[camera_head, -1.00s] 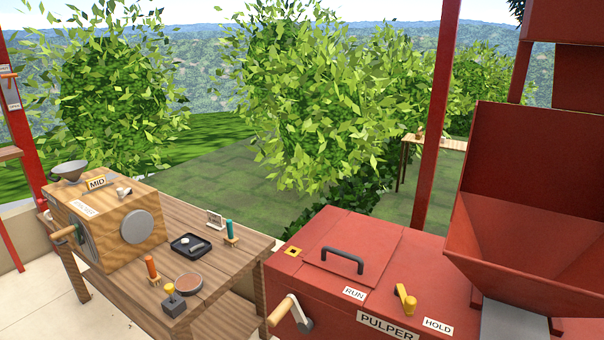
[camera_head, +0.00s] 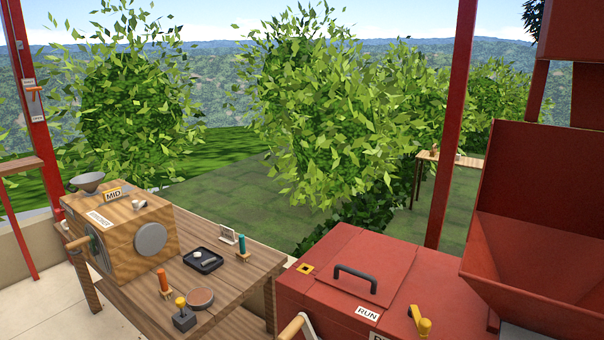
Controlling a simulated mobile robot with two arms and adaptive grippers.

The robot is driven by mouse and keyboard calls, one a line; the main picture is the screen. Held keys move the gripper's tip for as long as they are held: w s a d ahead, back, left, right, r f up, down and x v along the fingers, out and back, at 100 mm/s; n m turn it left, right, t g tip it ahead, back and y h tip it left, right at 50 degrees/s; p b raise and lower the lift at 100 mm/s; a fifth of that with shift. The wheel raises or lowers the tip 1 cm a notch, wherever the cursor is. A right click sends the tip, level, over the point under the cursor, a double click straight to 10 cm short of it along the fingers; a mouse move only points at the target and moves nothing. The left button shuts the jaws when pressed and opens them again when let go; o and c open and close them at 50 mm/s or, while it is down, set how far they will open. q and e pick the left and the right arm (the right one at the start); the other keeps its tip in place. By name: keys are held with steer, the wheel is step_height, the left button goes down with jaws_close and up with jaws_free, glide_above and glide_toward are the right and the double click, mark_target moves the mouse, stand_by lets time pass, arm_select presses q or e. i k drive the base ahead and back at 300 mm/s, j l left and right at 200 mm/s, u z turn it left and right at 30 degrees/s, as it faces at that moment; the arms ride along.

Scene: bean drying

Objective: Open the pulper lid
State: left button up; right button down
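The red pulper (camera_head: 322,293) stands at the lower right in the head view. Its lid (camera_head: 383,252) is a flat red panel on the top, lying shut. A dark arched handle (camera_head: 355,276) sits near the lid's front edge. A yellow lever (camera_head: 421,321) stands on the top to the right of the RUN label (camera_head: 367,313). A crank with a wooden grip (camera_head: 293,327) is on the pulper's front, cut by the picture's lower edge. Neither of my grippers shows in this view.
A red hopper (camera_head: 535,260) rises at the right of the pulper. A red post (camera_head: 454,130) stands behind the pulper.

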mark_target(372, 271)
steer(key=k+j+z, duration=0.1)
steer(key=j+z, duration=0.25)
steer(key=k+j+z, duration=0.2)
steer(key=z, duration=0.15)
steer(key=k+j+z, duration=0.2)
steer(key=j+z, duration=0.15)
